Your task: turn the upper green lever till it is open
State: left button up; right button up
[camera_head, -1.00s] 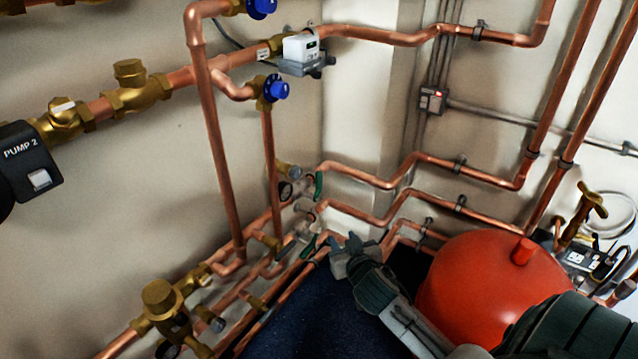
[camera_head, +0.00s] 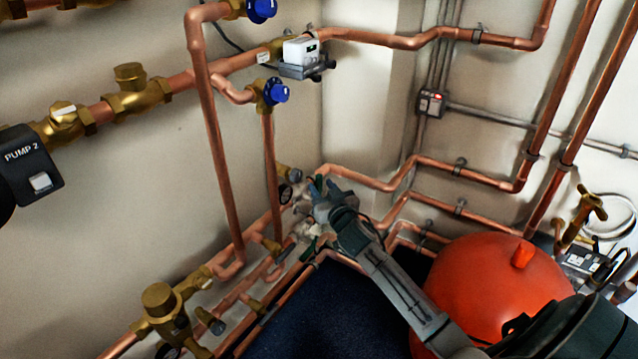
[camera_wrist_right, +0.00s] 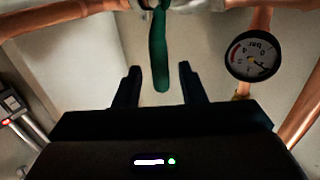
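The upper green lever (camera_wrist_right: 158,50) hangs from its valve on the copper pipe in the right wrist view. Its free end points toward my right gripper (camera_wrist_right: 160,78) and lies between the two dark fingers, with a gap on each side. In the head view my right gripper (camera_head: 320,187) is at the upper valve in the corner and hides most of that lever. The fingers are apart and not closed on anything. A lower green lever (camera_head: 310,246) sits below, partly covered. My left gripper is not in view.
A pressure gauge (camera_wrist_right: 253,55) is close to the right of the lever in the wrist view. Copper pipes (camera_head: 440,166) run along both walls. A red tank (camera_head: 490,290) stands under my right arm. Blue-handled valves (camera_head: 276,92) are higher on the left wall.

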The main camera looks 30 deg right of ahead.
jog(key=shift+w+d, duration=0.15)
jog(key=shift+w, duration=0.6)
jog(key=shift+w+d, duration=0.1)
jog(key=shift+w, duration=0.6)
jog(key=shift+c, duration=0.5)
grip_shut()
